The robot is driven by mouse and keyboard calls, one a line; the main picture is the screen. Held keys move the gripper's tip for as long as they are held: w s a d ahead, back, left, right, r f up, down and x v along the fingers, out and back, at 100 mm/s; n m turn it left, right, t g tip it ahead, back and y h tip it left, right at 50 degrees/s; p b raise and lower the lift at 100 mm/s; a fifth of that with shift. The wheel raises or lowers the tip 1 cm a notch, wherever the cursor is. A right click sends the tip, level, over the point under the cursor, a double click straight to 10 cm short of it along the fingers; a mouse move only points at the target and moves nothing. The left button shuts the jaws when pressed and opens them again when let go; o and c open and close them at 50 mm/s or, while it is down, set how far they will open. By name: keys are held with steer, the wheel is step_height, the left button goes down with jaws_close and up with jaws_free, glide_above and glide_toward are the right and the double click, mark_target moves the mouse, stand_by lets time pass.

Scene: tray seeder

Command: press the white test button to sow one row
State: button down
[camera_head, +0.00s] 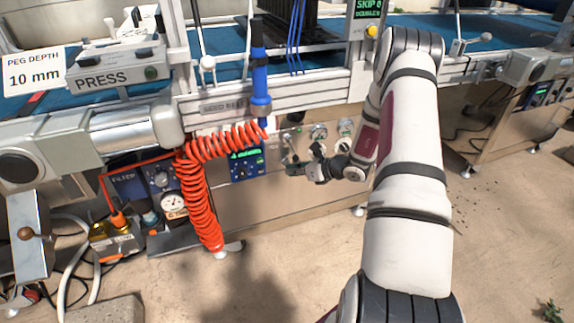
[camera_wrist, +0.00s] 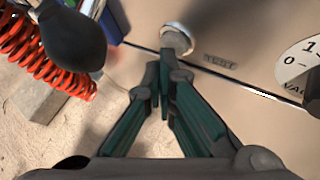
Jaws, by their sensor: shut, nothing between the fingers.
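The white round button (camera_wrist: 177,37) with a metal rim sits on the beige machine panel in the wrist view, beside a small label (camera_wrist: 219,61) too blurred to read surely. My gripper (camera_wrist: 165,66) is shut and empty, its fingertips overlapping the button's lower edge in the picture. I cannot tell whether they touch it or stop just short. In the head view my gripper (camera_head: 292,168) is at the front panel below the conveyor, pointing left. I cannot make out the button there; the gripper seems to cover that spot.
An orange coiled hose (camera_head: 203,190) hangs left of my gripper and also shows in the wrist view (camera_wrist: 38,48). A blurred dark knob (camera_wrist: 72,36) is close to the wrist camera. A blue display (camera_head: 246,165) and gauges (camera_head: 319,131) are nearby on the panel.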

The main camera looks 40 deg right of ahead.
steer(key=shift+w, duration=0.3)
steer(key=shift+s, duration=0.15)
stand_by(0.5)
steer(key=shift+s+a, duration=0.2)
steer(key=shift+s, duration=0.65)
steer(key=shift+s+a, duration=0.25)
steer(key=shift+s, duration=0.55)
steer(key=shift+s+a, duration=0.2)
steer(key=shift+s, duration=0.55)
steer(key=shift+s+a, duration=0.25)
steer(key=shift+s, duration=0.55)
